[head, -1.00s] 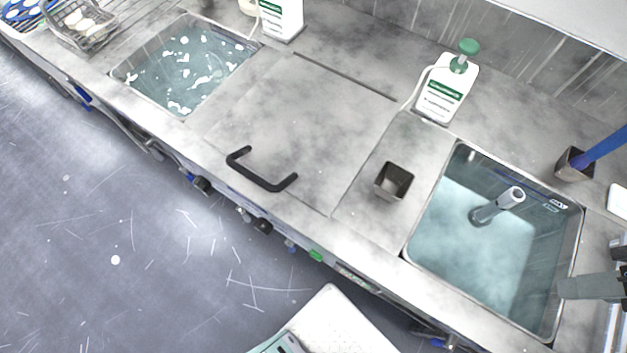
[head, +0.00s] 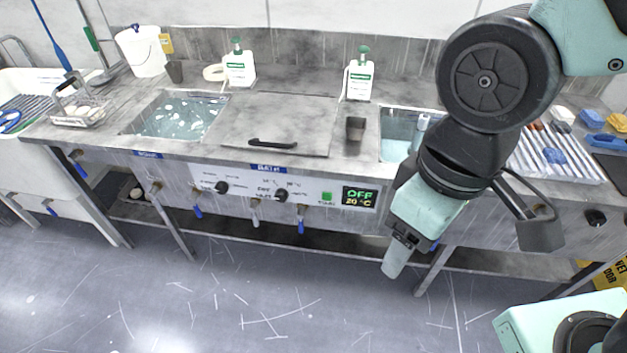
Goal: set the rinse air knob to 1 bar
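A white control panel (head: 250,186) is on the front of the steel counter, below the basins. It carries a left black knob (head: 222,187) and a right black knob (head: 281,195), with small print around them. The print is too small to read, so I cannot tell which is the rinse air knob or where either points. My gripper (head: 397,262) hangs at the right of the panel, in front of the counter and apart from both knobs. Its fingertips point down. I see nothing held, but the angle hides whether its fingers are apart.
A green button (head: 327,197) and a display (head: 359,197) reading OFF and 20 °C are right of the knobs. Blue-handled taps (head: 198,210) stick out below the panel. A black lid handle (head: 272,144) is above. The floor (head: 250,290) in front is clear.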

